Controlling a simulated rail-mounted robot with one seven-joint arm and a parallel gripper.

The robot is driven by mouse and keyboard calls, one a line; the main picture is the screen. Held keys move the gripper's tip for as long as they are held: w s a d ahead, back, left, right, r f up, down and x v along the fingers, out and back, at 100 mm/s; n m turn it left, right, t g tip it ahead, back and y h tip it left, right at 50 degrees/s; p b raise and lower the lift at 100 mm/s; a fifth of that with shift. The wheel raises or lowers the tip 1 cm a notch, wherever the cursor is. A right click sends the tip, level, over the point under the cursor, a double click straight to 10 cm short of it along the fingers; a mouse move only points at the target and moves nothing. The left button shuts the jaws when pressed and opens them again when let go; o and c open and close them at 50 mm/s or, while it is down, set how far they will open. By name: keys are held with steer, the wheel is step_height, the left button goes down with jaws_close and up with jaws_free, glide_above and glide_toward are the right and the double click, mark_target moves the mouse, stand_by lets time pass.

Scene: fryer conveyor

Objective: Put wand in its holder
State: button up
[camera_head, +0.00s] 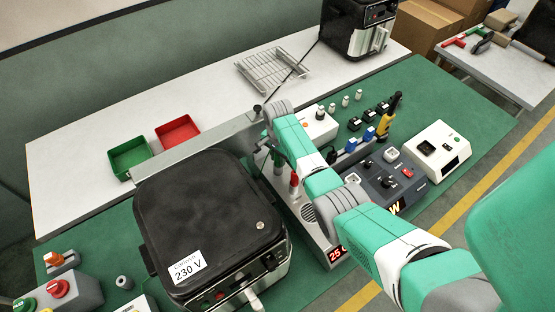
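A yellow-and-black handheld tool (388,118), which looks like the wand, stands nearly upright at the back right of the green bench, beside small blue and black plugs. Whether it sits in a holder there is too small to tell. My arm reaches from the lower right over the bench to the middle. My gripper (270,148) seems to be at the arm's far end, near the back edge of the black fryer and well left of the yellow tool. Its fingers are mostly hidden and blend with the things behind, so I cannot see whether it is open or holding something.
The black fryer (210,215) with a 230 V label fills the left front. A grey device with a red display (336,254) and a dark control box (385,183) lie under and beside my arm. A white box (436,150) stands right. Green (128,158) and red (178,134) trays lie behind.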

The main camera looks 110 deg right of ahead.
jaws_close()
steer(key=shift+r+p, duration=2.45)
steer(key=shift+r, duration=0.05)
